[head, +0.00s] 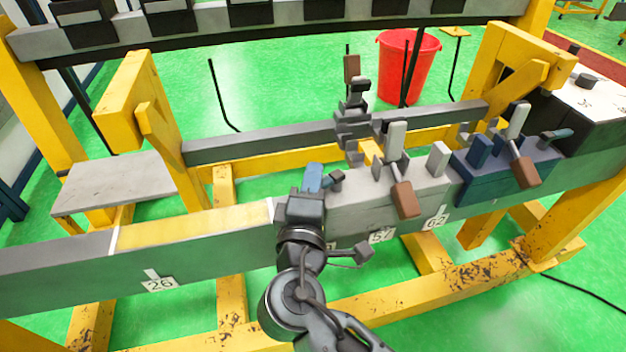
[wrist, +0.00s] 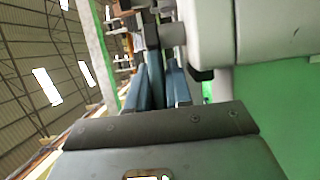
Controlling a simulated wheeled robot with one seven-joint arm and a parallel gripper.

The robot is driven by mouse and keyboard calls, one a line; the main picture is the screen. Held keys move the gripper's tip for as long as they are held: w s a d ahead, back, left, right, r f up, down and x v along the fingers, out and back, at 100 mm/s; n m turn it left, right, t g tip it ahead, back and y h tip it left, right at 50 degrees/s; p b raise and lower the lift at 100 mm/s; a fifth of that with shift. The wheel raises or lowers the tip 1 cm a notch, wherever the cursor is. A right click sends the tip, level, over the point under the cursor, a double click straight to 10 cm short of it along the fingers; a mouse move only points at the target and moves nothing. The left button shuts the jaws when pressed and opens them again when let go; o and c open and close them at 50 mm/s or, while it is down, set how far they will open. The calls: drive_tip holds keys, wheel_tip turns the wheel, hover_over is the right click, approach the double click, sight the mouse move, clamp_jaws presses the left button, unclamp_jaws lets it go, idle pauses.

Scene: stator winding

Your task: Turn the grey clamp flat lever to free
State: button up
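The grey clamp (head: 350,208) sits on the long beam right of my gripper, with a pale upright handle (head: 396,140) and a brown-ended lever (head: 404,198) hanging over its front. A short dark knob (head: 336,180) juts from its left end; I cannot tell for sure that this is the flat lever. My gripper (head: 314,177) is at that left end, its blue fingers close beside the knob. In the wrist view, the fingers (wrist: 157,75) reach toward a dark knob (wrist: 151,36) beside the pale clamp body (wrist: 275,35). Contact and the gap between the fingers are unclear.
A blue clamp (head: 505,172) with similar levers stands right of the grey one. A dark upright fixture with a brown handle (head: 352,68) rises behind. A yellow section of beam (head: 195,228) lies left of my gripper. A red bucket (head: 408,65) stands on the green floor behind.

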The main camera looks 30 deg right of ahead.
clamp_jaws()
